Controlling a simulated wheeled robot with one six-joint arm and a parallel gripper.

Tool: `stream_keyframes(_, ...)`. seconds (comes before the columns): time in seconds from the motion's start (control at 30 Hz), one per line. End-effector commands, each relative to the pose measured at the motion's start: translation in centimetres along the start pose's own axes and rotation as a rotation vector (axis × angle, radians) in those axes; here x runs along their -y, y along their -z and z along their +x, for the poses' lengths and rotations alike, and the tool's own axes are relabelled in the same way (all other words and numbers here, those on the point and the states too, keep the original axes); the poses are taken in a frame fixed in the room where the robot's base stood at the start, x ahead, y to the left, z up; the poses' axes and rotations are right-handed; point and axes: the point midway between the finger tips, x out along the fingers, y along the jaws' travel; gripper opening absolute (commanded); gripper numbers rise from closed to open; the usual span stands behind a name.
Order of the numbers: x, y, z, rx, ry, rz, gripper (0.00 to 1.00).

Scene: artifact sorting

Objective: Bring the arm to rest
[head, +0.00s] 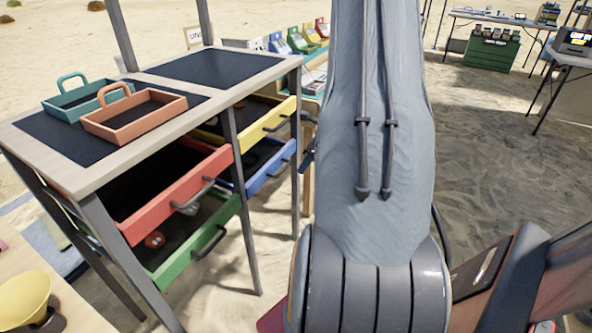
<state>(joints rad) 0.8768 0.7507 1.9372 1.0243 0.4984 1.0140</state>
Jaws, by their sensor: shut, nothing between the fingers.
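My arm fills the middle of the head view, a grey-sleeved link rising from a dark ribbed joint at the bottom edge. My gripper is not visible in this view, so I cannot see its fingers or what is near them. The arm hides part of the ground behind it and stands just right of the drawer table.
A drawer table (262,68) stands at left with red (178,192), green (195,240), yellow (268,124) and blue (270,168) drawers pulled out. Teal (66,103) and orange (135,123) trays sit on top. A yellow bowl (24,299) is at lower left. Open sand lies right.

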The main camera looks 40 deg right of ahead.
Motion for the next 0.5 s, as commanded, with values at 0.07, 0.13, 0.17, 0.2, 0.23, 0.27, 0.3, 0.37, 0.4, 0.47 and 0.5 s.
stream_keyframes(0.07, 0.0, 0.1, -1.9, 0.0, 0.001, 0.001, 0.0)
stream_keyframes(0.13, 0.0, 0.1, -3.3, 0.0, 0.001, 0.0, 0.0)
stream_keyframes(0.17, 0.0, 0.1, -3.8, -0.001, 0.001, 0.001, 0.0)
stream_keyframes(0.2, -0.1, 0.1, -4.4, -0.001, 0.0, 0.0, 0.0)
stream_keyframes(0.23, -0.1, 0.1, -4.8, -0.001, 0.0, 0.0, 0.0)
stream_keyframes(0.27, -0.1, 0.1, -5.2, -0.001, -0.001, 0.0, 0.0)
stream_keyframes(0.3, -0.1, 0.1, -5.6, -0.001, -0.001, 0.0, 0.0)
stream_keyframes(0.37, -0.1, 0.1, -6.1, -0.002, -0.001, 0.0, 0.0)
stream_keyframes(0.4, -0.1, 0.0, -6.4, -0.002, -0.002, 0.0, 0.0)
stream_keyframes(0.47, -0.2, 0.0, -6.6, -0.002, -0.003, -0.001, 0.0)
stream_keyframes(0.5, -0.2, 0.0, -6.7, -0.003, -0.003, -0.002, 0.0)
